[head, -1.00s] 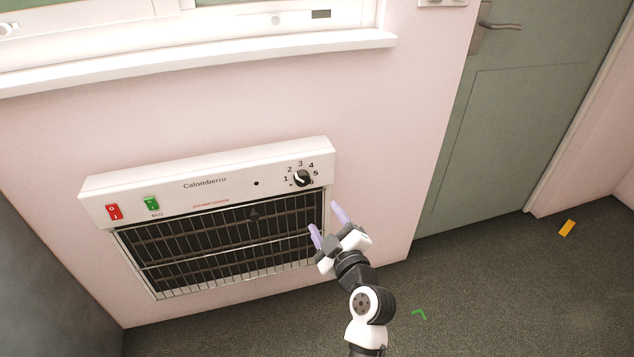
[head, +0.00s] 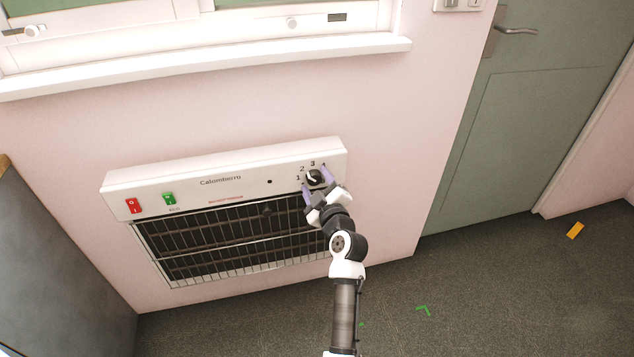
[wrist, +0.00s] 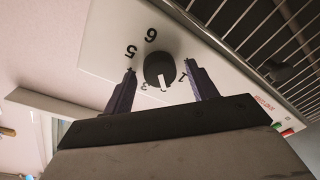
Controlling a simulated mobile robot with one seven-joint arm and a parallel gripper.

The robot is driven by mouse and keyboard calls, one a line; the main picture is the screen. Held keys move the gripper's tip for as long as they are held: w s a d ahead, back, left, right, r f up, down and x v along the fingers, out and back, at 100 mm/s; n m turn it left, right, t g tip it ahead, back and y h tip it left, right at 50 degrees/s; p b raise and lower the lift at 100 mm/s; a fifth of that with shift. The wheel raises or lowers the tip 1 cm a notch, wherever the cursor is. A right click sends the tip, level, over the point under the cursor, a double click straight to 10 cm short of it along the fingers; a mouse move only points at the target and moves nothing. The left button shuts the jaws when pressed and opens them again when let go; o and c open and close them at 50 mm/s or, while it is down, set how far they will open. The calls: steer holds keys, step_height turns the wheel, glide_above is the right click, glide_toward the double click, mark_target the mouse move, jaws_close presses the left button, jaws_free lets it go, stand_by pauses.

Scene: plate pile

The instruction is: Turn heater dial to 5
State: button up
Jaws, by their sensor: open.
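The wall heater (head: 240,165) is white with a dark grille. Its black dial (head: 314,177) sits at the right end of the front panel, with numbers around it. In the wrist view the dial (wrist: 160,70) shows a white pointer mark, toward the side where the 3 is partly seen; the exact setting is hard to tell. The 5 and 6 also show there. My gripper (head: 315,178) is open, with one purple finger on each side of the dial. In the wrist view the fingers (wrist: 162,85) appear apart from the dial, with gaps on both sides.
A red switch (head: 133,206) and a green switch (head: 169,199) are on the heater's left end. A window sill (head: 210,67) juts out above. A green door (head: 530,110) stands to the right. The dark floor (head: 470,285) is mostly clear.

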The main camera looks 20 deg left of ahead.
steer(key=c, duration=1)
